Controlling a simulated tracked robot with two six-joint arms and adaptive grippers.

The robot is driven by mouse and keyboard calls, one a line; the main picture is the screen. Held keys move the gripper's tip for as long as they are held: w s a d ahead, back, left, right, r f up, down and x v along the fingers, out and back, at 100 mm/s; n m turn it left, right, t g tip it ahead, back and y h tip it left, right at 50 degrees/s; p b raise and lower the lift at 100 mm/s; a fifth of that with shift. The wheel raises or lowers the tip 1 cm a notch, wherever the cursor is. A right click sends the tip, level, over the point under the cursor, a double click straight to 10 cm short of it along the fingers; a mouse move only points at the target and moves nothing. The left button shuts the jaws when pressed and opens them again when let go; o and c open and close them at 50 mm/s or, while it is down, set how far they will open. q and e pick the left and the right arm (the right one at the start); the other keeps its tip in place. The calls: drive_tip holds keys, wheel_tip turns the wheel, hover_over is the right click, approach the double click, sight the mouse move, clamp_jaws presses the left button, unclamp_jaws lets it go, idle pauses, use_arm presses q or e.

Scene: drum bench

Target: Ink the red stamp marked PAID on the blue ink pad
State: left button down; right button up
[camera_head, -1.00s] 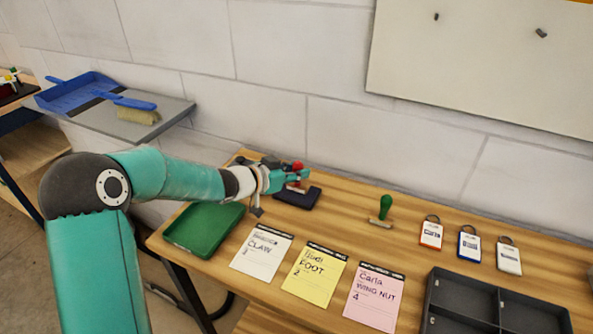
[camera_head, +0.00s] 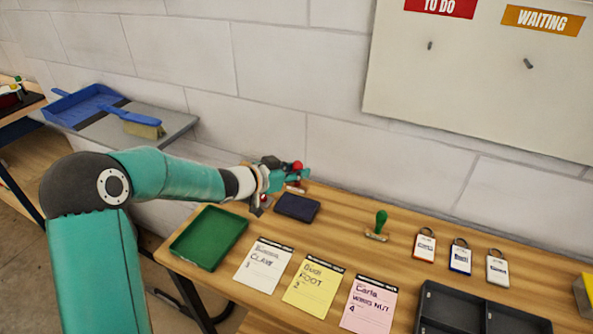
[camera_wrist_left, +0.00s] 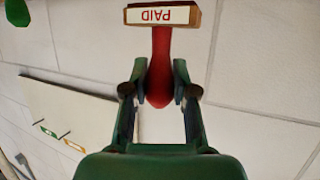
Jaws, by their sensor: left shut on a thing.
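My left gripper (camera_head: 284,178) is shut on the red stamp (camera_head: 297,167), up beyond the back of the bench in the head view. In the left wrist view the two fingers (camera_wrist_left: 160,90) hold the red handle from both sides, and the wooden base (camera_wrist_left: 162,15) carries a white label reading PAID, seen upside down. The dark blue ink pad (camera_head: 297,208) lies on the bench, just below the stamp in the picture. The stamp looks apart from the pad; the exact height is hard to tell. My right gripper is not in view.
A green stamp (camera_head: 381,222) stands right of the pad. A green tray (camera_head: 208,238), several note cards (camera_head: 311,289), key tags (camera_head: 425,246) and a dark divided box (camera_head: 455,305) lie on the bench. A whiteboard (camera_head: 480,80) hangs behind.

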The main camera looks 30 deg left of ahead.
sight(294, 186)
use_arm(q)
drive_tip(key=shift+f, duration=0.2)
drive_tip(key=shift+s+f+b, duration=0.1)
drive_tip(key=shift+f+b, duration=1.45)
drive_tip(key=shift+f, duration=0.85)
drive_tip(key=shift+f+b, duration=0.4)
drive_tip(key=shift+f, duration=0.3)
drive_tip(key=shift+r, duration=0.15)
drive_tip(key=shift+r+p, duration=3.1)
drive_tip(key=shift+p, duration=0.05)
